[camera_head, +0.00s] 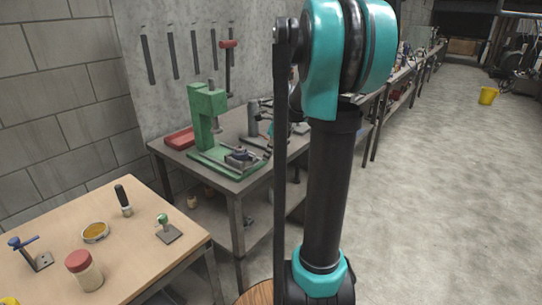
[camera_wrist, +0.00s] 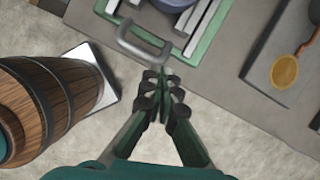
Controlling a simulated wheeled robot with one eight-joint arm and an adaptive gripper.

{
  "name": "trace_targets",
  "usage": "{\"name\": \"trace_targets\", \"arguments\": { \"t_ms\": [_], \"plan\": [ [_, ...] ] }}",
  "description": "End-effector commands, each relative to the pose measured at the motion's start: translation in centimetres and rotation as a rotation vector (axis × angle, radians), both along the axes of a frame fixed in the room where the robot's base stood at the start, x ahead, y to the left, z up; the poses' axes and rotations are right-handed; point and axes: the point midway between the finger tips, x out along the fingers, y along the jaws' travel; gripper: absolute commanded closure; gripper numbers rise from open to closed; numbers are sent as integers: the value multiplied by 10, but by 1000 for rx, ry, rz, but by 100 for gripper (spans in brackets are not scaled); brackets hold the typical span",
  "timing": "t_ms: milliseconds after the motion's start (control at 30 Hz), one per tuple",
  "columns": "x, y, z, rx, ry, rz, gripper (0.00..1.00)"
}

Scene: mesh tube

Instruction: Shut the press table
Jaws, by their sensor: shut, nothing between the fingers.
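The green press (camera_head: 206,118) stands on a grey workbench, with its green base plate (camera_head: 228,160) and a grey table part (camera_head: 243,157) at the front. In the wrist view, the green base (camera_wrist: 207,48) carries grey parallel rails (camera_wrist: 203,18), and a grey U-shaped handle (camera_wrist: 143,38) sticks out over its near edge. My gripper (camera_wrist: 166,78) is shut and empty, its fingertips just below the handle's right end in the picture. Whether they touch it I cannot tell. The gripper is not seen in the head view, where my arm fills the middle.
A wooden barrel (camera_wrist: 62,85) is close on the left in the wrist view. In the head view, a red tray (camera_head: 180,138) lies beside the press, and a wooden table (camera_head: 135,240) with small tools is front left.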

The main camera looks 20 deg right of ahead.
Motion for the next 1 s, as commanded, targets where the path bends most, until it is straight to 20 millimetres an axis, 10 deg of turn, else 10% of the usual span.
{"name": "trace_targets", "arguments": {
  "t_ms": [267, 700, 1000],
  "plan": [
    [4, 3, 0, 0, 0, 2, 100],
    [92, 66, 0, 0, 0, 4, 100],
    [108, 78, 0, 0, 0, 0, 100]
  ]
}}
